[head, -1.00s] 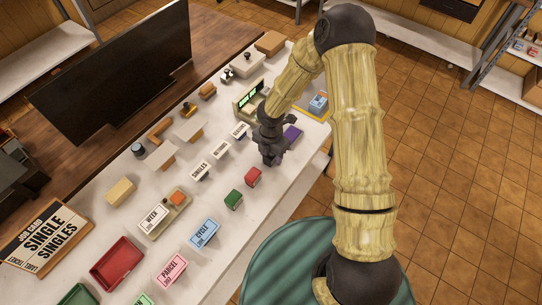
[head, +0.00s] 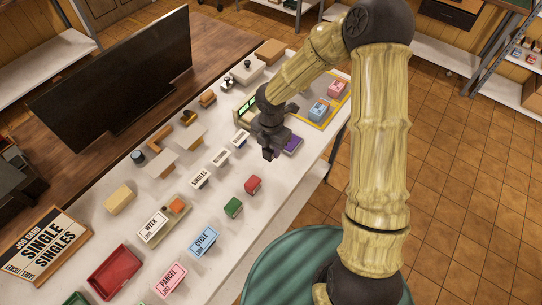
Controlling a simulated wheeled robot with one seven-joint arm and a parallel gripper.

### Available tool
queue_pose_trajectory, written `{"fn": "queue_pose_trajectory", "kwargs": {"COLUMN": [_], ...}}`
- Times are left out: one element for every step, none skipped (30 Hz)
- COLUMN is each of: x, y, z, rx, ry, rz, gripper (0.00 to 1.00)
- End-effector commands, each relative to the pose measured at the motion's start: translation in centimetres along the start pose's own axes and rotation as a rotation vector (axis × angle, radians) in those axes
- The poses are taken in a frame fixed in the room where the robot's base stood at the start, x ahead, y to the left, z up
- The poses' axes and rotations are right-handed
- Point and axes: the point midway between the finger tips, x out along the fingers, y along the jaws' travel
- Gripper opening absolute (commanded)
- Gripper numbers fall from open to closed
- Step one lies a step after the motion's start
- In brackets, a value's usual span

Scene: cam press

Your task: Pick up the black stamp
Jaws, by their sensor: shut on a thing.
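My gripper (head: 270,146) is above the white table, to the left of the purple block and above the red block in the picture. It is shut on a small dark thing at its tips, which looks like the black stamp (head: 269,155). The stamp's outline is hard to tell from the dark fingers. It appears to be held a little above the tabletop.
A yellow-edged tray (head: 328,121) with blue and pink items is at the far right. A large dark screen (head: 115,80) stands behind.

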Motion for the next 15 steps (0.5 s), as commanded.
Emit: {"fn": "queue_pose_trajectory", "kwargs": {"x": [-0.8,-1.1,-1.5,-1.7,-1.9,-2.0,-2.0,-2.0,-2.0,-2.0,-2.0,-2.0,-2.0,-2.0,-2.0], "y": [0.0,0.0,0.0,0.0,0.0,0.0,0.0,0.0,0.0,0.0,0.0,0.0,0.0,0.0,0.0], "z": [0.1,0.1,0.1,0.0,0.0,0.0,0.0,0.0,0.0,0.0,0.0,0.0,0.0,0.0,0.0], "rx": [0.002,0.003,0.001,0.000,-0.001,-0.001,0.000,0.000,0.000,0.000,0.000,-0.001,0.000,0.000,-0.001], "ry": [-0.002,-0.002,-0.001,-0.001,0.000,0.000,0.000,0.001,0.001,0.001,0.001,0.001,0.001,0.001,0.001], "rz": [0.002,0.002,0.002,0.001,0.001,0.000,-0.001,-0.001,-0.001,-0.001,-0.001,-0.001,-0.001,-0.001,-0.001], "gripper": [0.09,0.09,0.09,0.09,0.09,0.09,0.09,0.09,0.09,0.09,0.09,0.09,0.09,0.09,0.09]}}
